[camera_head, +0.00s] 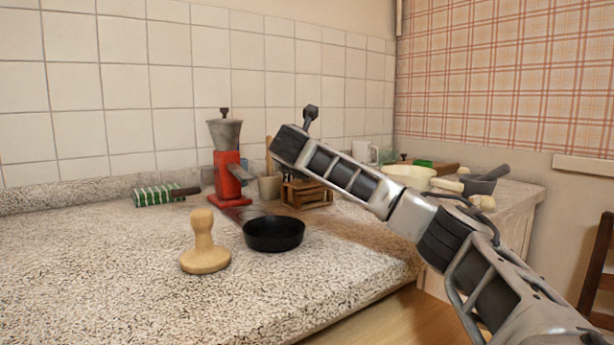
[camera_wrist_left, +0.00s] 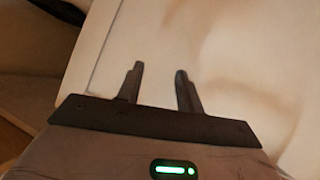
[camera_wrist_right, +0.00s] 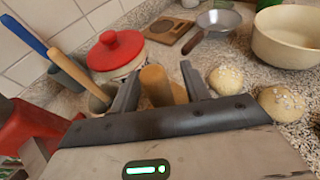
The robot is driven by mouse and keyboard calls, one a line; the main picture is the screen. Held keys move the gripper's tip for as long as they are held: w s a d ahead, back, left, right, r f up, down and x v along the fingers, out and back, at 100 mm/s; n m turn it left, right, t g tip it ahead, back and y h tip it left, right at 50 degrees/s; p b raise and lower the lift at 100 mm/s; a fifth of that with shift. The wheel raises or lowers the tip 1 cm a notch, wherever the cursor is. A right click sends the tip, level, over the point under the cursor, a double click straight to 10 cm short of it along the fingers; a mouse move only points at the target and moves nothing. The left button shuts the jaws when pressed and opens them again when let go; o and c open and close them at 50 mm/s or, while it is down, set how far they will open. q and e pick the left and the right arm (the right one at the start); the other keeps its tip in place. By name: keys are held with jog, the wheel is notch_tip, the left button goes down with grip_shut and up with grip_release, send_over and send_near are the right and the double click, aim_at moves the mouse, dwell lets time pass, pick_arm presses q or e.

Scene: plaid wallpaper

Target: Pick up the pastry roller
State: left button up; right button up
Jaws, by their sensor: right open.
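In the right wrist view a tan wooden cylindrical piece (camera_wrist_right: 157,86), which looks like the pastry roller, stands between the fingers of my right gripper (camera_wrist_right: 160,72). The fingers are open, with a gap on at least one side; I cannot tell whether they touch it. In the head view my right arm reaches over the counter to the wooden crate (camera_head: 306,193), and its fingers are hidden. A wooden press with a knob handle (camera_head: 204,245) stands apart at the counter's front. My left gripper (camera_wrist_left: 161,72) is open and empty above a pale surface, out of the head view.
A red grinder (camera_head: 228,170) stands left of the crate, and a black pan (camera_head: 274,233) lies in front. The right wrist view shows a red-lidded pot (camera_wrist_right: 115,52), bread rolls (camera_wrist_right: 228,80) and a cream bowl (camera_wrist_right: 288,38). The counter's left front is clear.

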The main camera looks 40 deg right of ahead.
jog(key=shift+c, duration=0.4)
jog(key=shift+d, duration=0.1)
grip_shut()
pick_arm(q)
jog(key=shift+w, duration=0.1)
pick_arm(e)
jog(key=shift+r, duration=0.1)
jog(key=shift+r, duration=0.5)
notch_tip(320, 180, up, 2)
jog(key=shift+r+p, duration=0.25)
jog(key=shift+p, duration=0.15)
pick_arm(q)
jog(key=shift+a+f, duration=0.25)
jog(key=shift+f, duration=0.1)
pick_arm(e)
jog(key=s+a+r, duration=0.9)
jog(key=s, duration=0.1)
jog(key=shift+a+r, duration=0.15)
jog(key=shift+a, duration=0.2)
